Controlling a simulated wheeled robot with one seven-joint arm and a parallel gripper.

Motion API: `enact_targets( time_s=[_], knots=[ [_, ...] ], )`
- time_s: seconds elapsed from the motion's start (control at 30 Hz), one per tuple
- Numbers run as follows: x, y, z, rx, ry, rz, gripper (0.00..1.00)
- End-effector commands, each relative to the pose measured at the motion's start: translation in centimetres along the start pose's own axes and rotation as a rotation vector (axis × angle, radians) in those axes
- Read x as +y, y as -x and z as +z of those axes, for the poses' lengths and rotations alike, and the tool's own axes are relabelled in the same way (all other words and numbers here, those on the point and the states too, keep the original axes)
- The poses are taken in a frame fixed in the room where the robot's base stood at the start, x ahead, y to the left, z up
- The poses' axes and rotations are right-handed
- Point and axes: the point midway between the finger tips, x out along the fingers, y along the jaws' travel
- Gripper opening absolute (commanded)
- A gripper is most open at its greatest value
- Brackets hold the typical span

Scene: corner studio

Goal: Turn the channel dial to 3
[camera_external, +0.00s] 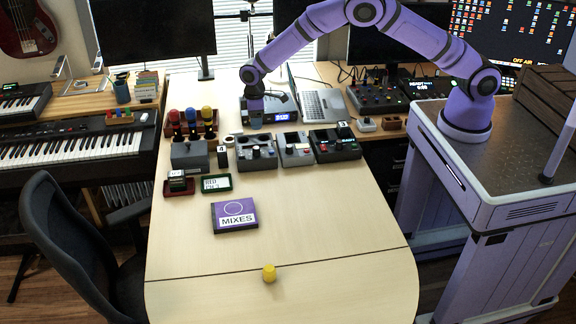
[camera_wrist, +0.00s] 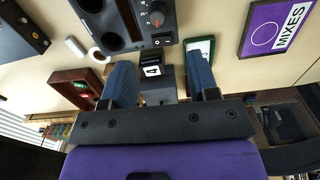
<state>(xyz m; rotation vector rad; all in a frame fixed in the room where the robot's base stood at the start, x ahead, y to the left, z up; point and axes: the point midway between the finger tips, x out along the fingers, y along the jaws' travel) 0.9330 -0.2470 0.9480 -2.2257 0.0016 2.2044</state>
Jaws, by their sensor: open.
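A dark control box (camera_external: 256,158) stands on the wooden table, left of two similar boxes. The dial's setting is too small to read. My gripper (camera_external: 256,123) is above the table just behind the box in the external view. In the wrist view my gripper (camera_wrist: 163,82) has its two blue fingers wide apart, with nothing held. The dial lies beyond the fingertips, apart from them. A black block marked 4 (camera_wrist: 152,65) appears between the fingers.
A purple MIXES case (camera_external: 234,217), a green-framed card (camera_external: 216,183) and a dark red tray (camera_external: 179,189) lie in front. Colored shakers stand in a rack (camera_external: 191,131) to the left. A laptop (camera_external: 322,104) is behind.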

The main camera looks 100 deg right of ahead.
Motion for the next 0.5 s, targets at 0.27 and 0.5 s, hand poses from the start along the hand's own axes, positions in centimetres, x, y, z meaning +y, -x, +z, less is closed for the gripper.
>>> enact_targets(
  time_s=[0.27, 0.5],
  knots=[
    [0.5, -2.7, -0.3, -0.011, 0.007, 0.006, 0.55],
    [0.5, -6.5, -0.1, -0.014, 0.007, 0.006, 0.55]
  ],
)
